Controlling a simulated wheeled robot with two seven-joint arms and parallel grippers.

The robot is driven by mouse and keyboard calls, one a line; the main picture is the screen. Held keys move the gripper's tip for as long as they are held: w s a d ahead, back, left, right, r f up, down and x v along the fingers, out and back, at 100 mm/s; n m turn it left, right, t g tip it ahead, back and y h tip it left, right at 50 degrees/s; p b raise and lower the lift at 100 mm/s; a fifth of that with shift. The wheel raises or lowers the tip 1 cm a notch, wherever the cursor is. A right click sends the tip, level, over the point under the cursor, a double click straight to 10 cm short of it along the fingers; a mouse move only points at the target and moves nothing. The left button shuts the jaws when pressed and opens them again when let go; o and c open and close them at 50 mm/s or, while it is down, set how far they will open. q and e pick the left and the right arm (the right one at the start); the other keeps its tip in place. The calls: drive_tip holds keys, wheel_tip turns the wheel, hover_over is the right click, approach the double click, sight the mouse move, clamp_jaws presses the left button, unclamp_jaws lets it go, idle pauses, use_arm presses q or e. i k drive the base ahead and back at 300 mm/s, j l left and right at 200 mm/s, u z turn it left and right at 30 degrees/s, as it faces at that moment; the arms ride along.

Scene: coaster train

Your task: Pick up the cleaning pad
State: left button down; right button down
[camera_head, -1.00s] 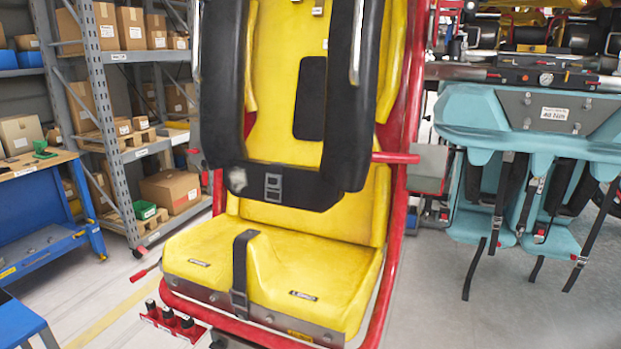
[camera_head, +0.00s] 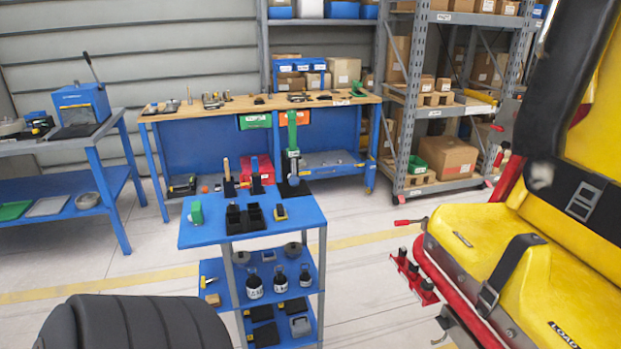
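No item shows clearly as the cleaning pad. Several small items stand on the top of a blue cart (camera_head: 270,230): a green piece (camera_head: 197,213), a dark holder with open compartments (camera_head: 245,219), and a small black and yellow block (camera_head: 280,212). Upright tools, one with a wooden handle (camera_head: 228,180), stand at the cart's back edge. I cannot tell whether one of these is the pad. Neither of my grippers is in view.
Dark bottles (camera_head: 254,284) stand on the cart's middle shelf. A workbench (camera_head: 260,104) is behind it, and a blue press (camera_head: 80,103) on a table at left. A yellow coaster seat (camera_head: 500,258) fills the right. Floor between cart and seat is clear.

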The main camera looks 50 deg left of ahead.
sight(281, 213)
drive_tip(key=k+j+u, duration=0.15)
drive_tip(key=u, duration=1.6)
